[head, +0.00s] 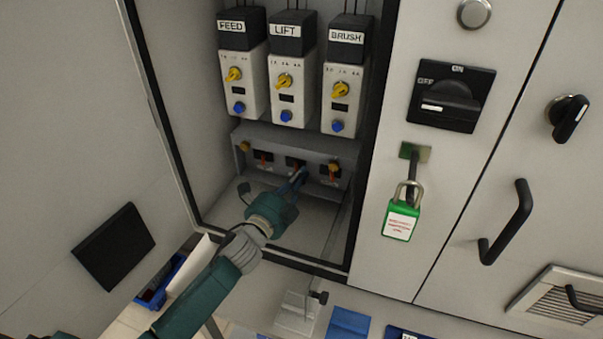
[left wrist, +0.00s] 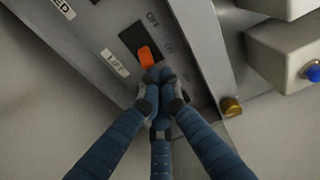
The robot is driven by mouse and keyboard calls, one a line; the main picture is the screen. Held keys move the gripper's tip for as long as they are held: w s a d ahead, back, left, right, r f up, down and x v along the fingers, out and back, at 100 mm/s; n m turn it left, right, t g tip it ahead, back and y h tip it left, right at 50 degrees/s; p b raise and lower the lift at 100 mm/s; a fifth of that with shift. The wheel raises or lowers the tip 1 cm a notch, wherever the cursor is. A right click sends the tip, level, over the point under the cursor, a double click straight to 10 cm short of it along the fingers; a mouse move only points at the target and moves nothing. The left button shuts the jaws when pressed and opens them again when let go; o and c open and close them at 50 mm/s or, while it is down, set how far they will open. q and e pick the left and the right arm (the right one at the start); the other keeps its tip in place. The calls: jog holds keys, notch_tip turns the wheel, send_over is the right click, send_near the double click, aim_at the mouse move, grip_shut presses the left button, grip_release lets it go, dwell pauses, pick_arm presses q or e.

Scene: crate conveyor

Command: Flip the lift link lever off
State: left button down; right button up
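The lift link lever (left wrist: 149,55) is a small orange handle in a black slot beside the "LIFT" label (left wrist: 114,62) in the left wrist view. It sits at the slot's lower end, nearer the ON mark than the OFF mark. My left gripper (left wrist: 160,78) has its blue fingers drawn together right at the lever's end; I cannot tell whether they touch it. In the head view my left gripper (head: 300,177) reaches into the open cabinet at the middle switch (head: 294,161) of the low panel and mostly hides its lever. My right gripper is not in view.
Neighbouring levers stand on the left (head: 263,157) and right (head: 333,171) of the panel. FEED (head: 239,70), LIFT (head: 293,75) and BRUSH (head: 342,85) units hang above. A green padlock (head: 400,220) hangs right of the cabinet opening; the cabinet frame bounds the arm's space.

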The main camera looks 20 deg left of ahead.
pick_arm(q)
jog(key=shift+s+a+m+g+h+p, duration=0.2)
jog(key=shift+a+m+g+h, duration=0.3)
jog(key=shift+m+h, duration=0.55)
jog(key=shift+s+a+m+g+h+p, duration=0.15)
jog(key=shift+a+m+g+h, duration=0.35)
jog(key=shift+h, duration=0.95)
jog(key=shift+a, duration=0.1)
jog(key=v, duration=1.2)
jog(key=shift+f, duration=0.15)
